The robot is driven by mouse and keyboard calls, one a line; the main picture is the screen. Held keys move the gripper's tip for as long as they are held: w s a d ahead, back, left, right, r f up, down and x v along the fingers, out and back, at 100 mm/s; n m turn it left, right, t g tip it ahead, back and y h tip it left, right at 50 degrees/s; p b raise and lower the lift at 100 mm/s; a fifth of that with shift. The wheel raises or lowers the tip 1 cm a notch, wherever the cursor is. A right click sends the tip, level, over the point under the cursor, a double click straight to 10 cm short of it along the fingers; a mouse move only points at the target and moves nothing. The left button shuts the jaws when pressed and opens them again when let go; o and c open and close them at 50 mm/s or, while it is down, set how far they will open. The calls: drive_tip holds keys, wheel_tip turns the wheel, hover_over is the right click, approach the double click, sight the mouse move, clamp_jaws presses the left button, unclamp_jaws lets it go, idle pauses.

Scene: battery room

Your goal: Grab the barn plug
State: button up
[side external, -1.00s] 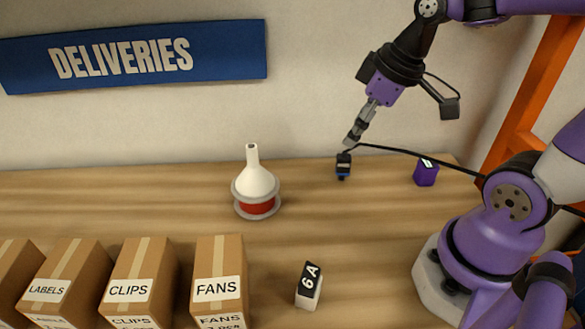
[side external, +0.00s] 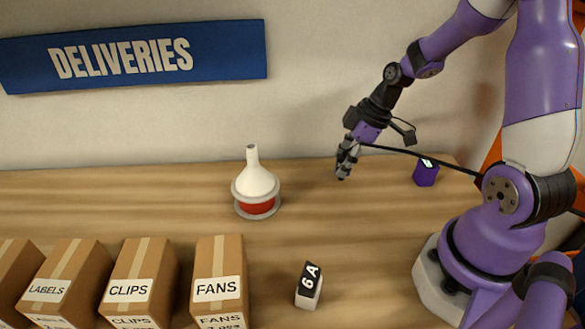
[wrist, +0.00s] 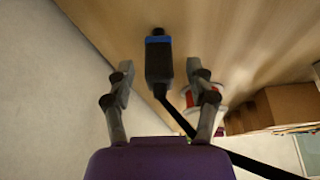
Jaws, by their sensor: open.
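The barn plug (wrist: 158,62) appears to be the black plug with a blue band in the wrist view. It lies between the two grey fingers of my gripper (wrist: 159,72), with a visible gap on each side. A black cable (wrist: 178,118) runs back from it. In the side external view my gripper (side external: 343,172) is low over the back of the table and hides the plug, while the cable (side external: 425,157) stretches right toward my base. The gripper is open, around the plug without visibly touching it.
A white funnel (side external: 256,182) stands on a red spool (side external: 257,207) left of my gripper. A purple block (side external: 426,174) is to the right. A 6A block (side external: 309,286) and several cardboard boxes (side external: 219,265) stand in front. The wall is close behind.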

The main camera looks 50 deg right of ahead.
drive_tip(key=shift+x, duration=1)
clamp_jaws()
drive_tip(key=shift+r, duration=0.1)
